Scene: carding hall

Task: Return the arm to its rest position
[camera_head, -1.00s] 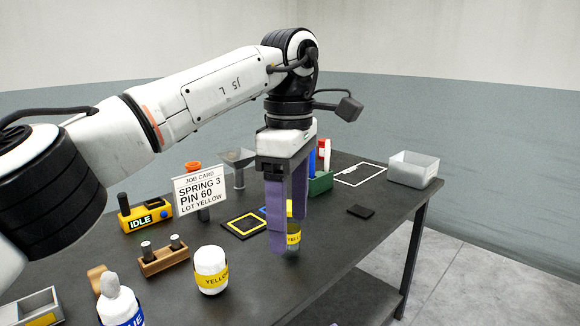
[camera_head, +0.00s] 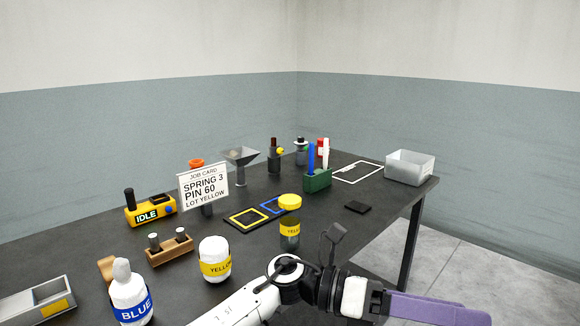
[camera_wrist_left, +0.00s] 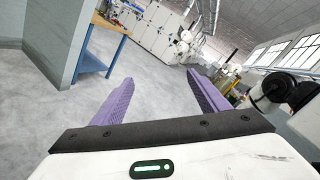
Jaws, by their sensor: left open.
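My left arm (camera_head: 262,302) comes in along the bottom of the head view, in front of the table. My left gripper (camera_head: 440,308) points to the right, past the table's front edge. In the left wrist view its two purple fingers (camera_wrist_left: 155,100) stand wide apart with nothing between them. Beyond them are grey floor and a far row of white machines. My right gripper is not in view.
Floor right of the table is clear.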

